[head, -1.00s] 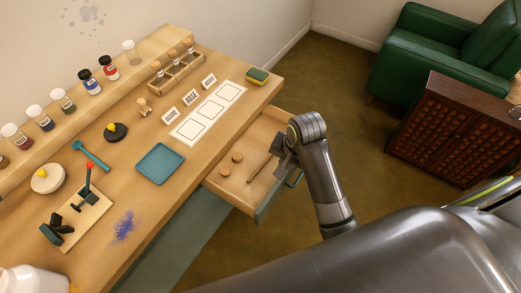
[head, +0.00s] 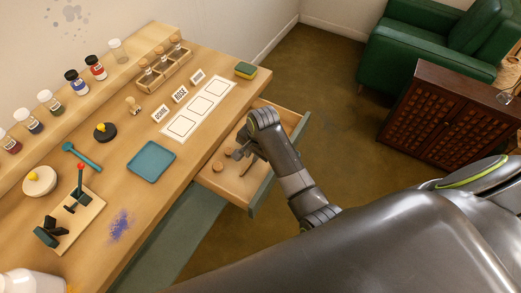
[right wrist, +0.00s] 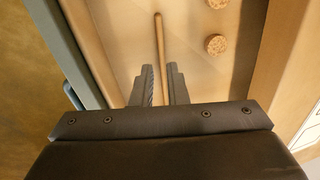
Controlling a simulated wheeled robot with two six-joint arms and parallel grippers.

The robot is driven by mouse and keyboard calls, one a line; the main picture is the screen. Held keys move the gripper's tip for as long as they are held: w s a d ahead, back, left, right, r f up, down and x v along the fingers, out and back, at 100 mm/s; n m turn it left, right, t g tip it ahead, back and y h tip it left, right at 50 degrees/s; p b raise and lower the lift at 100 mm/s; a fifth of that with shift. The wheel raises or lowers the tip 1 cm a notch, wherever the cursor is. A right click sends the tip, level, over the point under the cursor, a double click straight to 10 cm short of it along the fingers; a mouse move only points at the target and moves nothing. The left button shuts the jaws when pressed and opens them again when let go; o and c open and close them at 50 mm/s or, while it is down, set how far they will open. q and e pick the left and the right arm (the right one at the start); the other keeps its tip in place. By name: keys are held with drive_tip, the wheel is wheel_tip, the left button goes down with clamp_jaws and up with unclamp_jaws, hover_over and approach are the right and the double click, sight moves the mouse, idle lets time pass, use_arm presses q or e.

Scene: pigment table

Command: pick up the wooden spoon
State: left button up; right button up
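The wooden spoon shows as a thin brown handle (right wrist: 159,42) lying in the open drawer (right wrist: 125,40) in the right wrist view. Its near part runs between the fingers of my right gripper (right wrist: 161,70). The fingers are apart, one on each side of the handle, with a small gap showing. In the head view my right gripper (head: 240,153) is over the drawer (head: 232,193) and mostly hides the spoon. My left gripper is not in view.
Cork pieces (right wrist: 216,45) lie in the drawer beside the spoon; one also shows in the head view (head: 217,167). The drawer's walls surround the gripper. A blue tray (head: 152,161) and a white card strip (head: 199,111) lie on the tabletop.

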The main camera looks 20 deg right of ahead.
sight(249, 164)
drive_tip(key=shift+w+a+f, duration=0.1)
drive_tip(key=shift+w+f, duration=0.15)
drive_tip(key=shift+f, duration=0.85)
drive_tip(key=shift+w+a+f, duration=0.1)
drive_tip(key=shift+w+f, duration=0.15)
drive_tip(key=shift+f, duration=0.85)
drive_tip(key=shift+w+a+f, duration=0.1)
drive_tip(key=shift+w+f, duration=0.15)
drive_tip(key=shift+f, duration=0.85)
clamp_jaws()
